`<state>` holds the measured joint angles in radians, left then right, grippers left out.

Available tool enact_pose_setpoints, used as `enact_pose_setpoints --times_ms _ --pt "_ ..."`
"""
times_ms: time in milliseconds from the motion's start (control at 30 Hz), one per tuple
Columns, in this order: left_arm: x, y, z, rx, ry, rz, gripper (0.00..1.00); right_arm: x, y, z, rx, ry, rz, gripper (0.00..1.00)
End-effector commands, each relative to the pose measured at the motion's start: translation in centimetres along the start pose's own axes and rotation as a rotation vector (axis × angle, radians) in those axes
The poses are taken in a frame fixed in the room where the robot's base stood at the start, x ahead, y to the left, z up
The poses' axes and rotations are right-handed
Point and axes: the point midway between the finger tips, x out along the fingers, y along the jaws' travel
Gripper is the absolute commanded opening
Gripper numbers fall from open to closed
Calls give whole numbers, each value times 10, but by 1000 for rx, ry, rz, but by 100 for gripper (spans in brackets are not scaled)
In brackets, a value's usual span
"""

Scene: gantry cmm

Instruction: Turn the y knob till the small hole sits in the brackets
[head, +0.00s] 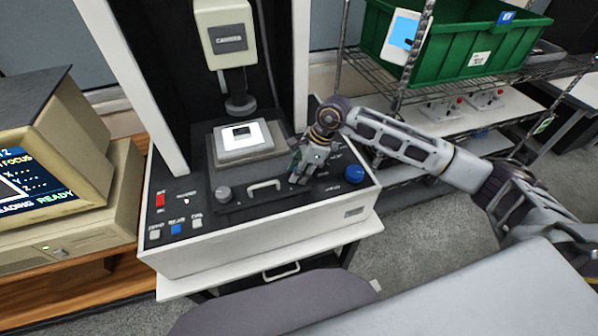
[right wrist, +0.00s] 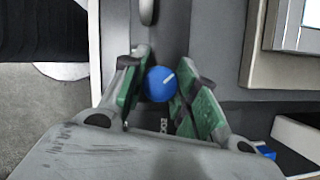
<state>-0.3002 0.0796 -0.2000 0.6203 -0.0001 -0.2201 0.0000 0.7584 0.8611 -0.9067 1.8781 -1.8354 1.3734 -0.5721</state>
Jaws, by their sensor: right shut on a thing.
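My right gripper (head: 300,172) points down at the machine's front panel, right of the panel handle. I take this for the y knob; no y label is readable. My gripper hides it in the head view. A larger blue knob (head: 354,173) stands clear to the right. A grey knob (head: 223,193) sits left of the handle. The stage (head: 245,153) carries a white plate with a dark square. No small hole or brackets can be made out. My left gripper is out of view.
A monitor (head: 40,165) at the left is cut off; its screen reads READY. The camera head (head: 229,38) hangs above the stage. The panel handle (head: 264,185) is close to my right gripper. A green bin (head: 460,45) sits on a wire rack at the back right.

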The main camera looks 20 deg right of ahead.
Motion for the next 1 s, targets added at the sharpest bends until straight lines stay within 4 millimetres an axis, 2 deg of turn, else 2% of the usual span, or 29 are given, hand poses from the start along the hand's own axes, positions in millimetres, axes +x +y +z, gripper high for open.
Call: enact_pose_setpoints --times_ms 667,1000 --pt "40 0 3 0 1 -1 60 2 0 0 325 -2 -138 6" --pt "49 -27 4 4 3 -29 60 0 0 0 421 -1 -177 6"
